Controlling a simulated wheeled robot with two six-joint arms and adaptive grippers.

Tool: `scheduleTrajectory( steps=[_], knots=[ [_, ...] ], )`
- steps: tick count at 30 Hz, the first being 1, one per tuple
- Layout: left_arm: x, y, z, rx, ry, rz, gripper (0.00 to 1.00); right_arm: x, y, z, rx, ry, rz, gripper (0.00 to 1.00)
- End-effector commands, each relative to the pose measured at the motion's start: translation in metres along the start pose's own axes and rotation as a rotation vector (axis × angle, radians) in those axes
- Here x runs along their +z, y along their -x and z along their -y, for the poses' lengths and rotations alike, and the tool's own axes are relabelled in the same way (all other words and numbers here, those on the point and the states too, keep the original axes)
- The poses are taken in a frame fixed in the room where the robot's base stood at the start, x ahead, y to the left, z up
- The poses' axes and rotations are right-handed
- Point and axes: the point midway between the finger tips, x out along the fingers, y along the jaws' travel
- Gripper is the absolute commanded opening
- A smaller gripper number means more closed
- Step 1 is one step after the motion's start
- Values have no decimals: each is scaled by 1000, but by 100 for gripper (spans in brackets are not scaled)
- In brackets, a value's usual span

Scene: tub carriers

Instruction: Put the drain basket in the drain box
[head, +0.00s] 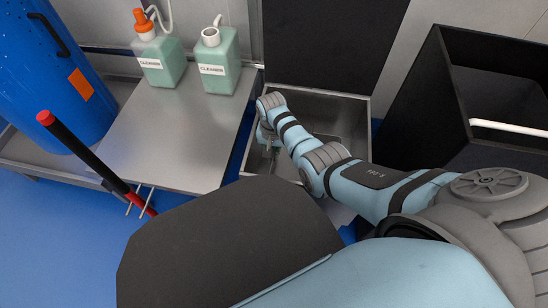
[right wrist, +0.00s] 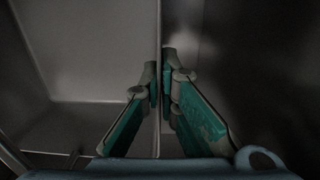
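The drain box (head: 350,99) is an open steel box at the centre of the head view, partly hidden by my right arm. My right gripper (head: 268,143) points down at its left side. In the right wrist view, its fingertips (right wrist: 160,78) are close together on both sides of a thin upright metal wall, which looks like the drain basket's (right wrist: 159,25). Most of the basket is hidden or too dark to make out, and I cannot tell how deep it sits. My left gripper is not in view.
A steel table (head: 165,135) at the left carries two green cleaner bottles (head: 160,62) (head: 217,65). A blue drum (head: 50,75) stands further left, with a red-tipped black handle (head: 85,150) in front. A black bin (head: 445,110) stands at the right.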

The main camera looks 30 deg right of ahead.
Motion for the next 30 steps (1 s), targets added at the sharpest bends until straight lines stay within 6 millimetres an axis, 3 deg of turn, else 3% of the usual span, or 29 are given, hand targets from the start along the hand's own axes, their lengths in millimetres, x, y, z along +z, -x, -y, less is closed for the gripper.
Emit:
scheduleTrajectory(
  steps=[12, 15, 17, 28, 30],
  knots=[
    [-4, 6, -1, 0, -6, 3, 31, -1, -3, 0, 0, 0, -2, 0],
    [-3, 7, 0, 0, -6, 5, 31, 0, -3, 0, 0, 0, -1, 18],
    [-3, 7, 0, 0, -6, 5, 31, 0, -3, 0, 0, 0, -1, 25],
    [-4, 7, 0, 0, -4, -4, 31, 0, 0, 0, 0, 0, -1, 25],
    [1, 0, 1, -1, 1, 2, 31, 0, 5, 0, 0, 0, -1, 25]
  ],
)
